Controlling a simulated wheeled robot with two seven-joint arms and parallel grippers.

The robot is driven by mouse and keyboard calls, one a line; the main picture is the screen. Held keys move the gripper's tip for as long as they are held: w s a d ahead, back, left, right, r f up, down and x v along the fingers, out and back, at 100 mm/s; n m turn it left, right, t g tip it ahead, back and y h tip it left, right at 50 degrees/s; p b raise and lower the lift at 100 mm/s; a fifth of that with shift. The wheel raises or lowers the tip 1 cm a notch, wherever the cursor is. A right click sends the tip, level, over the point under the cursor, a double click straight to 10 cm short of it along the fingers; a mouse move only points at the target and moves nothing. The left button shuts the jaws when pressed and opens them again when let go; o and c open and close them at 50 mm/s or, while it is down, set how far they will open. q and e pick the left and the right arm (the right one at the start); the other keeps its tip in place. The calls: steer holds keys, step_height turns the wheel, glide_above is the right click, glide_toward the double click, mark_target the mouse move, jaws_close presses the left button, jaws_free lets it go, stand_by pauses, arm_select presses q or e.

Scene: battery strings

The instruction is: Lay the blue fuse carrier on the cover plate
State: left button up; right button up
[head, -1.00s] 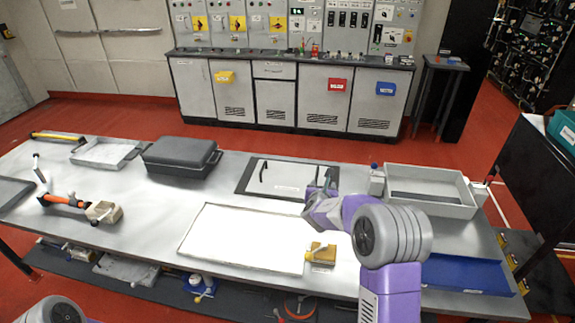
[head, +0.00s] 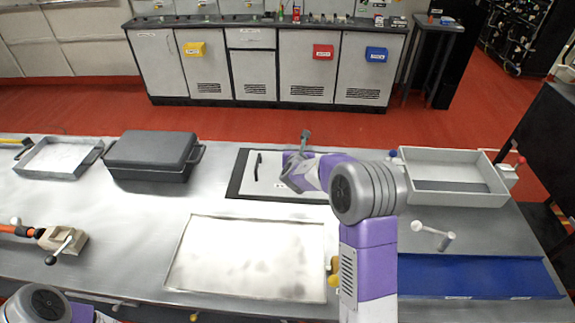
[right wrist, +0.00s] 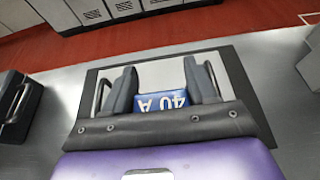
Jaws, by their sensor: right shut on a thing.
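The blue fuse carrier (right wrist: 162,102), marked "40 A", sits between the dark fingers of my right gripper (right wrist: 160,82) in the right wrist view. The gripper is shut on it. The pale cover plate (right wrist: 160,72) shows beyond the fingers, with a metal handle on either side and a dark border around it. In the head view my right gripper (head: 299,163) is over the right part of the cover plate (head: 268,178), and the carrier cannot be made out clearly. I cannot tell whether the carrier touches the plate. My left gripper is out of view.
A closed dark case (head: 150,158) stands left of the plate, and a grey tray (head: 455,193) stands to its right. A white panel (head: 245,260) lies nearer on the bench, with a blue tray (head: 480,278) at the right. Bare bench lies between case and panel.

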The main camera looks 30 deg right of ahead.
steer(key=f+b, duration=0.2)
steer(key=f, duration=0.2)
steer(key=f+b, duration=0.2)
steer(key=f, duration=0.3)
steer(key=f+b, duration=0.2)
steer(key=f, duration=0.3)
steer(key=shift+w, duration=0.25)
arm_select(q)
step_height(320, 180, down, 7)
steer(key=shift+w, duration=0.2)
arm_select(e)
steer(key=shift+f, duration=0.1)
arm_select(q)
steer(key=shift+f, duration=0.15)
arm_select(e)
steer(key=o, duration=1.1)
